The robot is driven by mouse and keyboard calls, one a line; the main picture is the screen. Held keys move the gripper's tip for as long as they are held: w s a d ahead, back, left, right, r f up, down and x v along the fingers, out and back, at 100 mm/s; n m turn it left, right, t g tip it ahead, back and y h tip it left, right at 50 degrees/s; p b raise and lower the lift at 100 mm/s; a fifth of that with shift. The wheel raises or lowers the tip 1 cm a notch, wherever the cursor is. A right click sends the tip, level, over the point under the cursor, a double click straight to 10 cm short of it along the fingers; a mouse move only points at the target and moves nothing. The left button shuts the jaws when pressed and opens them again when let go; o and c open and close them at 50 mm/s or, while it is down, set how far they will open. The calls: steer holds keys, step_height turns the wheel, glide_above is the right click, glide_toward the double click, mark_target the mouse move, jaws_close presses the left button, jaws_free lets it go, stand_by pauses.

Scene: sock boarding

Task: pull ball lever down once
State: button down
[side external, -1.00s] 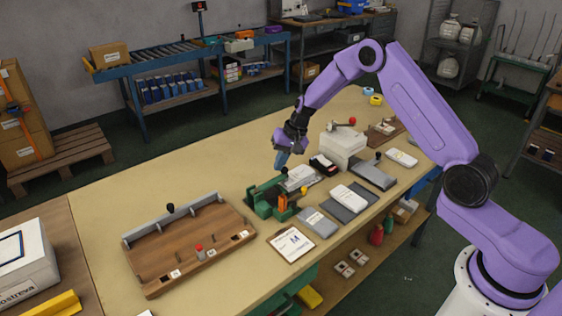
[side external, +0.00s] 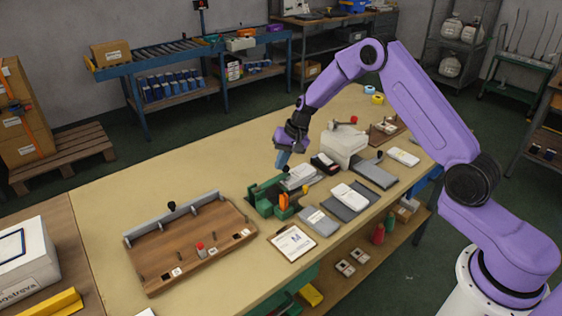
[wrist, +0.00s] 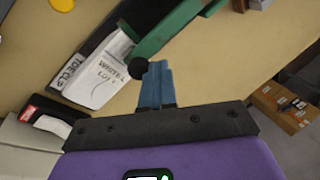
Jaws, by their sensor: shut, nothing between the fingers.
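A green press-like fixture (side external: 263,197) with orange parts stands on the workbench in the side external view. In the wrist view its green arm (wrist: 180,28) ends in a black ball (wrist: 138,68). My gripper (side external: 283,160) is above the back of this fixture, its blue fingers pointing down. In the wrist view my gripper (wrist: 155,68) has its fingers together and empty. The fingertips are right beside the black ball; I cannot tell whether they touch it.
A wooden board with a grey rail (side external: 190,245) lies to the left. A white box (side external: 343,147) with a red-knobbed lever stands behind right. White packs, grey pads and a clipboard (side external: 292,243) lie near the fixture. The bench's left back area is clear.

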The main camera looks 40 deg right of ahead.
steer(key=shift+s+d+f, duration=0.4)
steer(key=shift+d, duration=0.2)
steer(key=shift+s+d+f, duration=0.35)
steer(key=shift+d, duration=0.2)
steer(key=w+a+r, duration=0.3)
steer(key=a+r, duration=0.1)
steer(key=r, duration=0.1)
step_height(320, 180, up, 9)
glide_above(290, 177)
steer(key=w+a, duration=0.1)
steer(key=w, duration=0.1)
steer(key=shift+s, duration=0.25)
